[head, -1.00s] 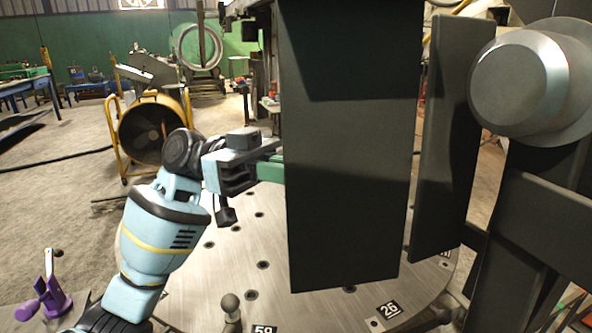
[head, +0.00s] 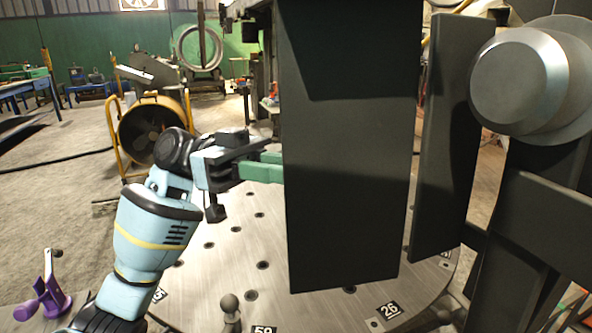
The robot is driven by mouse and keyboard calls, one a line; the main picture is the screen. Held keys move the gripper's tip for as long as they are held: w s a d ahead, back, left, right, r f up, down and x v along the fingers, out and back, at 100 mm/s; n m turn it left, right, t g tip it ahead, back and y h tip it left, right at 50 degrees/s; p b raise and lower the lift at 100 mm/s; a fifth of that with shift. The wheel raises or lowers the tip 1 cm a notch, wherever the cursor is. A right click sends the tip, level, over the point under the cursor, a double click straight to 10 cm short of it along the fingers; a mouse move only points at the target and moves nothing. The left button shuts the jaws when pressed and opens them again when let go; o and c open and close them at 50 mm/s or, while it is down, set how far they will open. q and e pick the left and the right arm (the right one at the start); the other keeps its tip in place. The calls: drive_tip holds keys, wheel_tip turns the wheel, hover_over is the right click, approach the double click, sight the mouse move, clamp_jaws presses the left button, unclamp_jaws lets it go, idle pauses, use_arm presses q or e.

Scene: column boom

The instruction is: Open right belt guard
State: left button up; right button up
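A large dark flat panel (head: 350,150) hangs upright in the middle of the head view. A second, narrower dark panel (head: 447,130) stands to its right, slightly angled, with a gap between them. I cannot tell for certain which is the right belt guard. My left gripper (head: 266,168) is at the left edge of the large panel, with its green fingers pointing right. The fingertips end at or behind that edge, so contact and finger opening are unclear. My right gripper is not in view.
A round metal plate (head: 215,262) with holes and number tags lies below the panels. A grey cylindrical hub (head: 520,80) and dark beams fill the right side. A yellow-framed fan (head: 150,130) and a purple clamp (head: 45,298) are at the left.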

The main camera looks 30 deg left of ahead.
use_arm(q)
drive_tip(key=a, duration=0.5)
drive_tip(key=shift+a+f, duration=0.25)
drive_tip(key=shift+a, duration=0.05)
